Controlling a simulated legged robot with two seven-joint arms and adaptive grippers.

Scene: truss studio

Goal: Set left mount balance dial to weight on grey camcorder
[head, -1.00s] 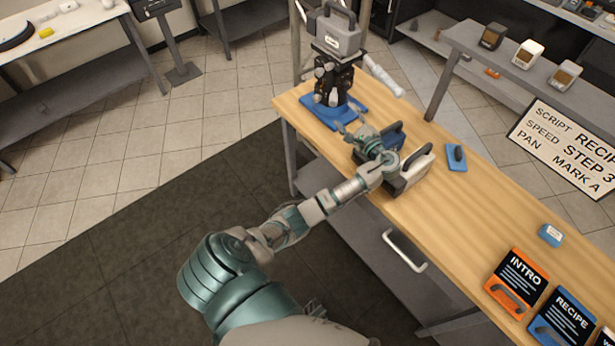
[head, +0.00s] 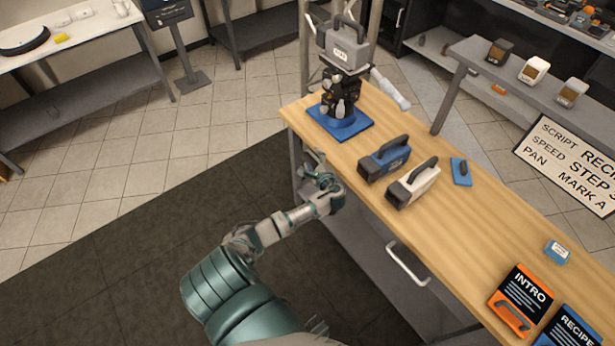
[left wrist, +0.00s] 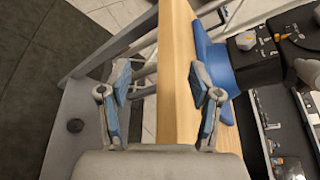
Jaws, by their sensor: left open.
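The grey camcorder (head: 343,47) sits on top of the black mount (head: 341,92), which stands on a blue base plate (head: 346,127) at the far end of the wooden table. A small label on the camcorder is too small to read. My left gripper (head: 322,172) is open and empty beside the table's left edge, short of the mount. Its two fingers (left wrist: 160,90) show apart in the left wrist view. My right gripper is not in view.
A blue camcorder (head: 384,160) and a white camcorder (head: 412,184) stand on the table (head: 455,215) near the gripper. A small blue plate with a dark grip (head: 461,172) lies beyond them. Orange and blue cards (head: 520,300) lie at the near end. A pale handle (head: 398,97) juts from the mount.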

